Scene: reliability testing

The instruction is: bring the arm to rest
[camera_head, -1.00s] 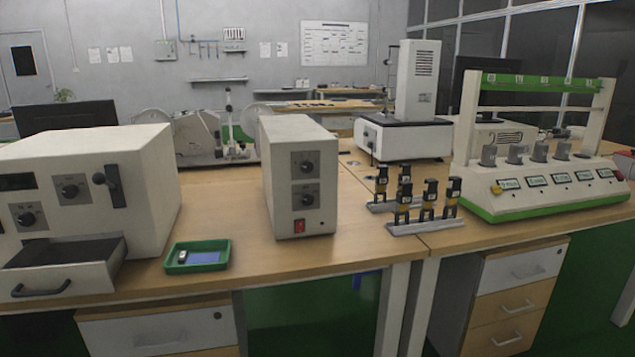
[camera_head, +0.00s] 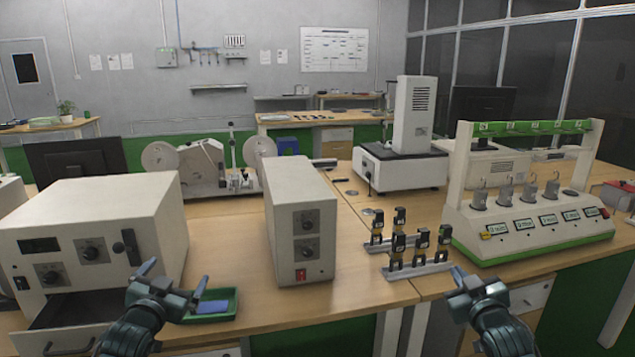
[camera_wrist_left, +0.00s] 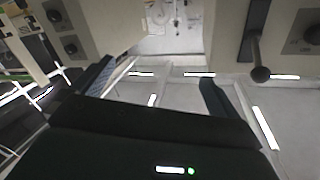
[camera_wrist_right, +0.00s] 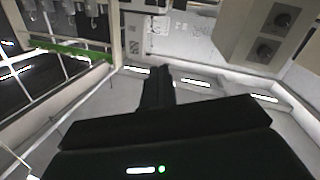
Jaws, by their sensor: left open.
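My left gripper (camera_head: 176,277) is in the lower left of the head view, in front of the grey box with a drawer (camera_head: 95,235) and partly covering the small green tray (camera_head: 232,297). Its two fingers stand apart with nothing between them, as the left wrist view (camera_wrist_left: 155,85) also shows. My right gripper (camera_head: 458,272) is at the lower right, in front of the bench edge. In the right wrist view (camera_wrist_right: 157,75) its fingers are together and hold nothing visible.
A tall grey box with knobs (camera_head: 305,225) stands between the grippers. Racks with several black-and-yellow parts (camera_head: 420,268) and a green-and-white tester (camera_head: 530,225) stand to the right. Bare bench top (camera_head: 350,300) shows in the middle.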

